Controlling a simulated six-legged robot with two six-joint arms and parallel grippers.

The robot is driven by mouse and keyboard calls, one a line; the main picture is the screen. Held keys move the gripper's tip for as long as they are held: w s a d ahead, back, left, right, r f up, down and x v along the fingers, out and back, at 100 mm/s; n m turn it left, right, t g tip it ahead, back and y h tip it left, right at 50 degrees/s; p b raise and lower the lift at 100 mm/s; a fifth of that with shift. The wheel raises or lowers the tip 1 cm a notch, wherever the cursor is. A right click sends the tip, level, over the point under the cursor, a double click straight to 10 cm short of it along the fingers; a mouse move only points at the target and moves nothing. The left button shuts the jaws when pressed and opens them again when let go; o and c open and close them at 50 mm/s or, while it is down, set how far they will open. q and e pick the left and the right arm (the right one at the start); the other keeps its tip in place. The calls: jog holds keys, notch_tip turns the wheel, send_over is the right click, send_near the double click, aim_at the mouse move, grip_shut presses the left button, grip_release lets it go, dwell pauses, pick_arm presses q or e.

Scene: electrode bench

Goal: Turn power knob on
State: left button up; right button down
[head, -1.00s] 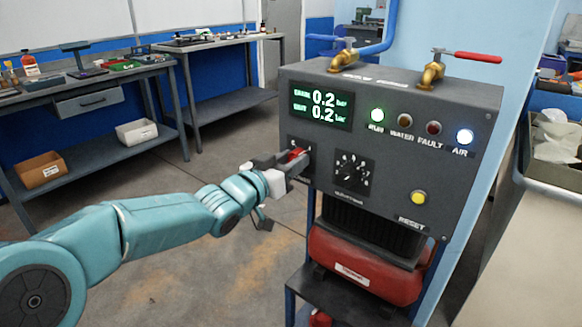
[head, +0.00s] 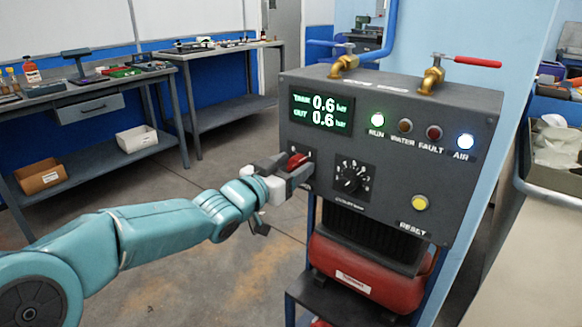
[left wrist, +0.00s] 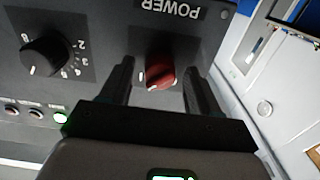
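The red power knob (head: 297,160) sits on the left of the dark control panel (head: 385,190). In the left wrist view the power knob (left wrist: 160,71) shows under the upside-down POWER label, its white pointer slanted. My left gripper (head: 300,170) is at the panel; in the left wrist view its two fingers (left wrist: 158,88) stand on either side of the knob, with gaps between them and it. It is open. The display (head: 321,109) reads 0.6 on both lines. The green RUN lamp (head: 377,120) is lit. My right gripper is not in view.
A black rotary selector (head: 352,177) is right of the power knob, and a yellow RESET button (head: 420,203) is lower right. Brass valves (head: 432,76) stand on top, one with a red handle. A red tank (head: 365,275) sits below. Floor is clear to the left.

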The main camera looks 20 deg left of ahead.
pick_arm(q)
jog(key=p+v, duration=0.2)
jog(key=v, duration=1.4)
jog(key=shift+p, duration=0.35)
jog(key=shift+s, duration=0.15)
jog(key=d+f+n+g, duration=0.2)
jog(key=d+f+g, duration=0.2)
jog(key=f, duration=1)
jog(key=d+f+n+g, duration=0.2)
jog(key=d+f+g, duration=0.15)
jog(key=f, duration=1.05)
jog(key=s+d+f+n+g+y, duration=0.15)
jog(key=s+f+g, duration=0.25)
jog(key=s+f, duration=0.6)
jog(key=s+d+f+n+g+y, duration=0.1)
jog(key=s+d+f+g, duration=0.3)
jog(key=s+f, duration=0.55)
notch_tip(320, 180, up, 28)
jog(key=s+g+p, duration=0.1)
jog(key=p, duration=2.7)
jog(key=shift+a, duration=0.45)
